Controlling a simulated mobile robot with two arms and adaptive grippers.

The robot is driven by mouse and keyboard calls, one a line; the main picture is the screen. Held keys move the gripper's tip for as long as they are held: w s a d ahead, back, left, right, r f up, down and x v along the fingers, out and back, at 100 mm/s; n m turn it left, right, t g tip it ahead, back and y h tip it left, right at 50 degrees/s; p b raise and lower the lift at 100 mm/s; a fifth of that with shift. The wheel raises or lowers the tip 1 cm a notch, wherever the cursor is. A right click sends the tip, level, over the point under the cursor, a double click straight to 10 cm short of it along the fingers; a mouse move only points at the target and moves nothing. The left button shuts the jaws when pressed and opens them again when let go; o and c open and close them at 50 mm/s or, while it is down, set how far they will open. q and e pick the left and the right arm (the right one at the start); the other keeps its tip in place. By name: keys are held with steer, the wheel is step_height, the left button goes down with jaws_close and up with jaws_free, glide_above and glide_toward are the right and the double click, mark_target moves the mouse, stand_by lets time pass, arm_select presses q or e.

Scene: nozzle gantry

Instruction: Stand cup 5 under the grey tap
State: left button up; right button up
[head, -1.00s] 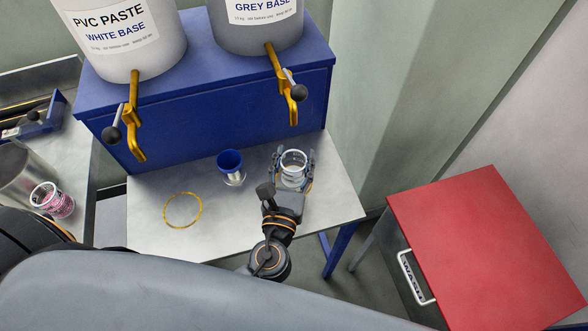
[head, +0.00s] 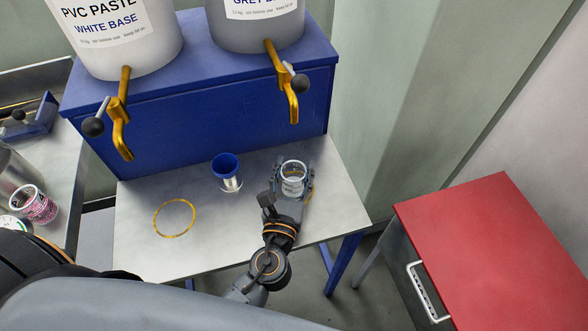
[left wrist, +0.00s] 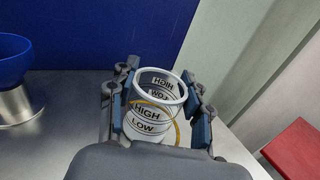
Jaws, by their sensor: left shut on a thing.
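A clear cup (head: 293,180) with a white rim is in my left gripper (head: 294,172), low over the right part of the steel bench. In the left wrist view the cup (left wrist: 150,118) shows HIGH and LOW marks and looks about upright. The fingers are shut on its sides; its number is not readable. A thin yellow arc (left wrist: 176,130) shows at the cup; I cannot tell if it is on the bench. The grey tap (head: 291,100), brass with a dark ball handle, hangs from the grey base tub (head: 262,28), behind and above the cup. Whether the cup touches the bench is unclear.
A blue funnel-like cup on a metal base (head: 226,170) stands left of my gripper. A yellow ring (head: 174,218) lies on the bench below the white base tub's tap (head: 121,125). A blue cabinet (head: 210,110) closes off the back. A red-topped bin (head: 490,250) is at right.

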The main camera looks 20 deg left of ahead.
arm_select(q)
steer(key=o, duration=1.1)
steer(key=shift+f, duration=0.15)
steer(key=shift+s+r, duration=0.1)
steer(key=shift+r, duration=0.1)
steer(key=s+b, duration=0.1)
steer(key=s, duration=0.2)
steer(key=s+d, duration=0.1)
steer(key=s, duration=0.3)
steer(key=s+b, duration=0.1)
steer(key=s, duration=0.2)
steer(key=shift+s+d+f+b, duration=0.15)
steer(key=shift+s+d+b, duration=0.05)
steer(key=shift+s+b, duration=0.15)
steer(key=shift+s+r, duration=0.2)
steer(key=shift+s, duration=0.35)
